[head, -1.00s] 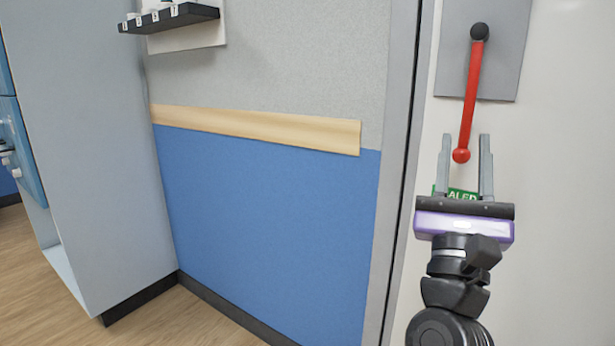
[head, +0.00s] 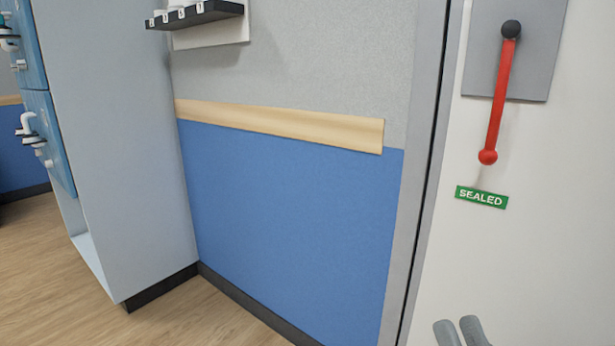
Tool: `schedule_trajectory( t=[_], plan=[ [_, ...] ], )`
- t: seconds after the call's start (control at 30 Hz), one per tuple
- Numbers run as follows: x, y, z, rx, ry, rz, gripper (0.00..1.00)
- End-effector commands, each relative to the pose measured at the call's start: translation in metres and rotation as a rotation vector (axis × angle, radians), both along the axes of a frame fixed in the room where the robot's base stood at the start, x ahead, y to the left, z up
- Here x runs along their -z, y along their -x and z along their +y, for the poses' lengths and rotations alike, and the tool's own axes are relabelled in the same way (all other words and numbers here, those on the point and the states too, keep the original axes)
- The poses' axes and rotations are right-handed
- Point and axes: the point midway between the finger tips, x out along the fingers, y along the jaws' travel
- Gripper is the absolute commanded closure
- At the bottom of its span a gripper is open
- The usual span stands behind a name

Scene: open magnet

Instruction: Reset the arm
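My gripper (head: 460,332) shows only as two grey finger ends at the bottom edge of the head view, right of centre. The ends are close together with a narrow gap. The rest of the gripper and my arm are out of the picture, so how far it is open cannot be told. Nothing shows between the finger ends. The gripper is well below the red lever (head: 498,100) and apart from it. The lever hangs down from a black pivot on a grey plate (head: 537,60), its red ball end lowest.
A green "SEALED" label (head: 481,197) is on the white door panel (head: 560,250) below the lever. A grey frame edge (head: 428,180) borders a blue and grey wall with a wooden rail (head: 280,127). A dark shelf (head: 195,14) juts out at upper left. Wooden floor (head: 60,260) is clear at left.

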Motion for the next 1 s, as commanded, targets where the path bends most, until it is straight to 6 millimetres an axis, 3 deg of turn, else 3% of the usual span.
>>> schedule_trajectory(
  t=[0.03, 0.2, 0.5, 0.7, 1.0],
  plan=[
    [0.019, 0.013, -0.002, 0.028, 0.068, 0.040, 0.66],
    [0.071, 0.057, -0.006, 0.104, 0.272, 0.153, 0.66],
    [0.146, 0.151, -0.012, 0.164, 0.483, 0.402, 0.66],
    [0.176, 0.207, -0.012, 0.171, 0.480, 0.572, 0.66],
    [0.205, 0.269, -0.016, 0.205, 0.431, 0.783, 0.66]
  ],
)
